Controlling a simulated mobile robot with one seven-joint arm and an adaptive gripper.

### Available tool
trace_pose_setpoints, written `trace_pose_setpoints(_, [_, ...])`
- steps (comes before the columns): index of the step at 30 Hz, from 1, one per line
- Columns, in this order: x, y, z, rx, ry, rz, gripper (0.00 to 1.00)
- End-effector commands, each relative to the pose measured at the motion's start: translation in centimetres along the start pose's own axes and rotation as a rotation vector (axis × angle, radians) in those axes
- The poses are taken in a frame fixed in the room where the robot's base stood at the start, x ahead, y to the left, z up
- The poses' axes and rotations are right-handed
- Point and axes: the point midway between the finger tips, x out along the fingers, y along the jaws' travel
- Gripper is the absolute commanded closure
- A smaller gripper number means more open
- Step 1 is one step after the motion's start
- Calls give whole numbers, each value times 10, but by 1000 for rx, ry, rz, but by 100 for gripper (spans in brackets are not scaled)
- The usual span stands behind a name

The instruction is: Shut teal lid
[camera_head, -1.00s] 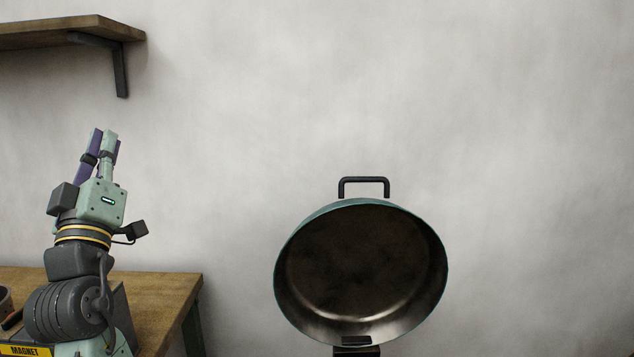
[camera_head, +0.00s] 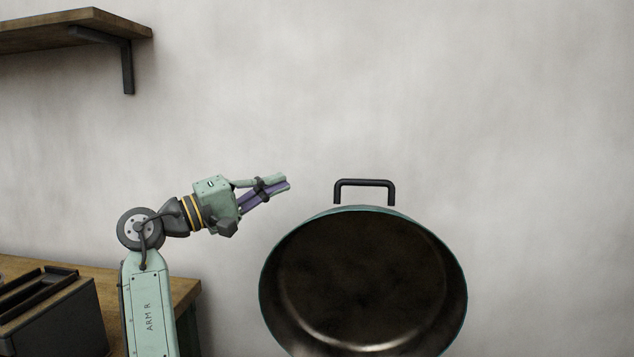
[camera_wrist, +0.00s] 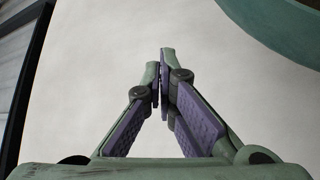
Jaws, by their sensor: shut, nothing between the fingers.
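The teal lid (camera_head: 365,280) stands raised and open, its dark metallic inner side facing my head camera. Its black handle (camera_head: 364,184) sticks up at the top edge. My gripper (camera_head: 285,182) is shut and empty, pointing right, to the left of the handle at about its height and apart from it in the picture. In the wrist view the fingertips (camera_wrist: 166,52) are together, and a teal curved surface (camera_wrist: 285,25), likely the lid, shows at the upper right. What the lid is hinged to lies below the head view.
A wooden bench (camera_head: 185,289) is at the lower left, with a dark box (camera_head: 55,320) on it. A wooden shelf (camera_head: 75,25) with a bracket is on the wall at the upper left. The wall (camera_head: 480,100) behind is bare.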

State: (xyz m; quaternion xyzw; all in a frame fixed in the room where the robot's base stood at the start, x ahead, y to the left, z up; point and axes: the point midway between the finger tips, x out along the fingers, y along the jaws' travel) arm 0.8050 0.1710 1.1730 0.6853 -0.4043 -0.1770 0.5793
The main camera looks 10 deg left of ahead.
Motion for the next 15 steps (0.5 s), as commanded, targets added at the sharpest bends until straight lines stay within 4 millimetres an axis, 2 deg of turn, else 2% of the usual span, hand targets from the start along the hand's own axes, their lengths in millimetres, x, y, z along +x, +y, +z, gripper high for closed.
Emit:
trace_pose_setpoints(5, [20, 2, 1, -4, -7, 1, 100])
trace_pose_setpoints(15, [92, 4, 0, -3, -6, 0, 100])
